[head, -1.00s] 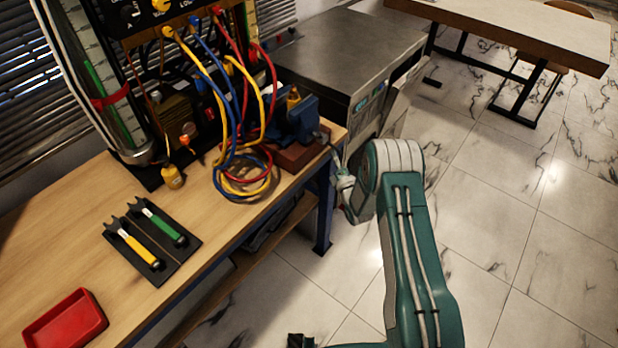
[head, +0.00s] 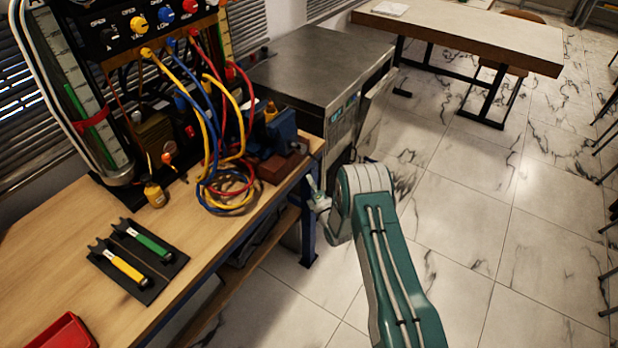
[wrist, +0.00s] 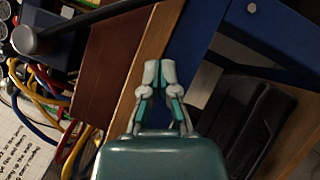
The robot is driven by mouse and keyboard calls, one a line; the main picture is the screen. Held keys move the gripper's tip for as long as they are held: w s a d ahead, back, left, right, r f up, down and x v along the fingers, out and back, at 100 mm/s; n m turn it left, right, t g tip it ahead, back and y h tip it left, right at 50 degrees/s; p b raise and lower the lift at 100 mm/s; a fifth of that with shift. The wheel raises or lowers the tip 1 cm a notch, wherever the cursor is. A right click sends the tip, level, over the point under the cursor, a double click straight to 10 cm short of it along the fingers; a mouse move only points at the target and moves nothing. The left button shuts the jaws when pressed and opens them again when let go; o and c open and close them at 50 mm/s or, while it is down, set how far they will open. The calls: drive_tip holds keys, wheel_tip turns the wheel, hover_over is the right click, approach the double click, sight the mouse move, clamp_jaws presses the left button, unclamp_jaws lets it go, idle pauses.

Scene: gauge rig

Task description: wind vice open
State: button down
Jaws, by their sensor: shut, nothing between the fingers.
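The blue vice (head: 283,130) stands on a red-brown block (head: 281,166) at the right end of the wooden bench. A dark grey bar (wrist: 90,22) with a round knob end crosses the top left of the wrist view; it looks like the vice's handle. The red-brown block (wrist: 116,58) lies below it there. My gripper (head: 313,184) is just off the bench's right end, below and to the right of the vice. In the wrist view my gripper (wrist: 158,72) has its fingertips together, empty, in front of the bench edge and apart from the bar.
Yellow, red and blue hoses (head: 228,185) loop close to the vice's left. A black holder (head: 136,262) with two tools and a red tray (head: 60,334) lie on the bench. The bench's blue leg (wrist: 200,35) is close to my gripper. Open floor lies to the right.

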drive_tip(key=f+v, duration=0.1)
drive_tip(key=v, duration=0.8)
drive_tip(key=shift+w+d, duration=0.25)
drive_tip(key=shift+d, duration=0.1)
